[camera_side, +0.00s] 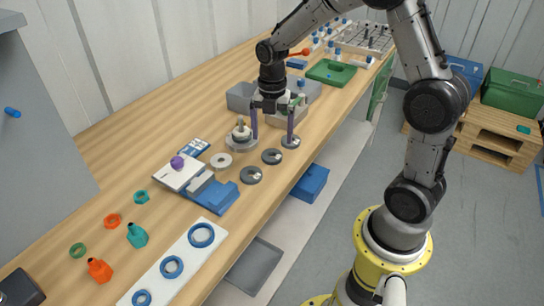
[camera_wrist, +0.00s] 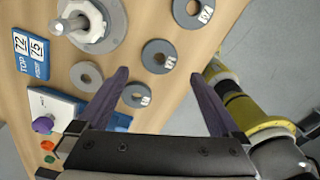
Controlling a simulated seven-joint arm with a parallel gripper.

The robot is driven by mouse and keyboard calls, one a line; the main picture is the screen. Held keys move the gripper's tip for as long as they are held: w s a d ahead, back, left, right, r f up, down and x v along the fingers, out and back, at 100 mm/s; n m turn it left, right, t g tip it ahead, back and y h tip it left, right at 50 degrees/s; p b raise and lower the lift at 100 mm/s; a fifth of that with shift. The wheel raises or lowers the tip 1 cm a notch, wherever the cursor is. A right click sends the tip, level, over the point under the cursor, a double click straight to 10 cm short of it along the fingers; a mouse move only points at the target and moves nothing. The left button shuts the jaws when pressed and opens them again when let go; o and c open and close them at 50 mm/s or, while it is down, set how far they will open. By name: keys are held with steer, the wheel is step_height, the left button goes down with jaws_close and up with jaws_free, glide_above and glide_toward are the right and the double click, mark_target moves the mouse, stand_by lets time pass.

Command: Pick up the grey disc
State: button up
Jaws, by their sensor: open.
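A light grey disc with a centre hole (camera_side: 226,164) lies flat on the wooden bench; it also shows in the wrist view (camera_wrist: 96,72). Three darker grey discs with holes and pale labels lie in a row to its right: a near one (camera_side: 244,178), a middle one (camera_side: 265,158) and a far one (camera_side: 284,143). In the wrist view the middle one (camera_wrist: 148,51) appears just beyond the space between my fingertips. My gripper (camera_side: 272,141) is open and empty, pointing down above the disc row, its fingers spread wide. I cannot tell its exact height.
A round metal base with a white knob (camera_side: 242,137) stands left of my gripper. A blue-and-white device (camera_side: 208,188) and blue label card (camera_side: 194,149) are nearer. Grey bins (camera_side: 240,97) stand behind. The bench's right edge is close to the disc row.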

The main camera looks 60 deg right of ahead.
mark_target(272, 150)
steer(key=shift+w+f, duration=0.1)
steer(key=shift+f, duration=3.1)
steer(key=shift+d, duration=0.1)
steer(key=c, duration=1.3)
steer(key=shift+r, duration=0.1)
steer(key=shift+r, duration=0.45)
step_height(272, 150, up, 2)
steer(key=shift+r, duration=0.15)
steer(key=shift+s+a+r, duration=0.55)
steer(key=shift+s+r, duration=1.7)
steer(key=shift+r, duration=0.1)
steer(key=shift+s+a+r, duration=0.55)
steer(key=shift+s+r, duration=1.75)
steer(key=shift+s+a+r, duration=0.55)
steer(key=shift+s+r, duration=1.7)
steer(key=shift+r, duration=0.1)
